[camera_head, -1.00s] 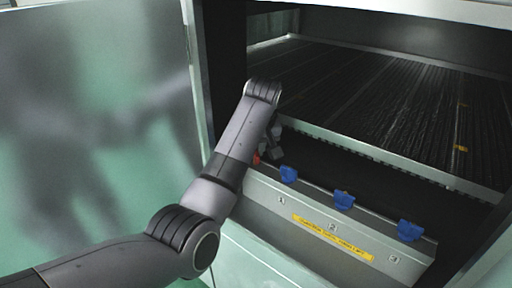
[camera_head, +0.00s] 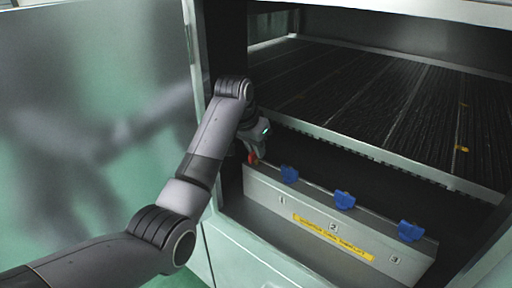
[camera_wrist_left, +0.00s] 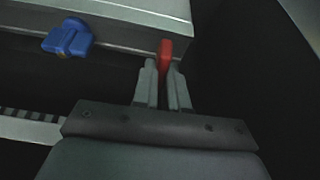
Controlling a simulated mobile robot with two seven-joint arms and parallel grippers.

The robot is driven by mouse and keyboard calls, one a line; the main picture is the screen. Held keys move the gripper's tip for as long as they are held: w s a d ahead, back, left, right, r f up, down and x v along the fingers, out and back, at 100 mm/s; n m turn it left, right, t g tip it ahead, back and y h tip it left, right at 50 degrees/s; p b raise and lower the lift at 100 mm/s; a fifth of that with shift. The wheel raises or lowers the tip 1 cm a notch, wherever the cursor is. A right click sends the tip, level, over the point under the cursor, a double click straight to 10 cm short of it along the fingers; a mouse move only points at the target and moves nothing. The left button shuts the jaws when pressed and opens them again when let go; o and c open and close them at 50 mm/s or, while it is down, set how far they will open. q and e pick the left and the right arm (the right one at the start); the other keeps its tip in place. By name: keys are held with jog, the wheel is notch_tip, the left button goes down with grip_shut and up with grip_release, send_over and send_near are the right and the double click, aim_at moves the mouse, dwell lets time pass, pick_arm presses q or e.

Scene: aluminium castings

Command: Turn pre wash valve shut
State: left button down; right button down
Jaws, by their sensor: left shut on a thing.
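A red valve handle (camera_head: 251,157) stands at the left end of the grey valve panel (camera_head: 262,192), inside the machine opening. My left gripper (camera_wrist_left: 165,72) is shut on this red handle (camera_wrist_left: 165,52), with one finger on each side of it in the left wrist view. In the head view my left gripper (camera_head: 250,148) is partly hidden by my own arm. The handle looks upright in the wrist view, in line with the fingers. No readable label on the panel names the pre wash valve. My right gripper is not in view.
Blue handles, the nearest (camera_head: 289,174), sit along the panel's top edge to the right, above numbers 1 to 3. A yellow label strip (camera_head: 333,237) is below. A slatted rack (camera_head: 390,105) lies behind. The opening's left frame post (camera_head: 196,90) is close to my arm.

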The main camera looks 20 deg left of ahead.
pick_arm(q)
jog(key=shift+s+f+m, duration=0.15)
jog(key=shift+f+m, duration=0.1)
jog(key=shift+m, duration=0.15)
jog(key=c, duration=1.2)
grip_release()
jog(key=shift+o, duration=0.2)
jog(key=shift+r, duration=0.1)
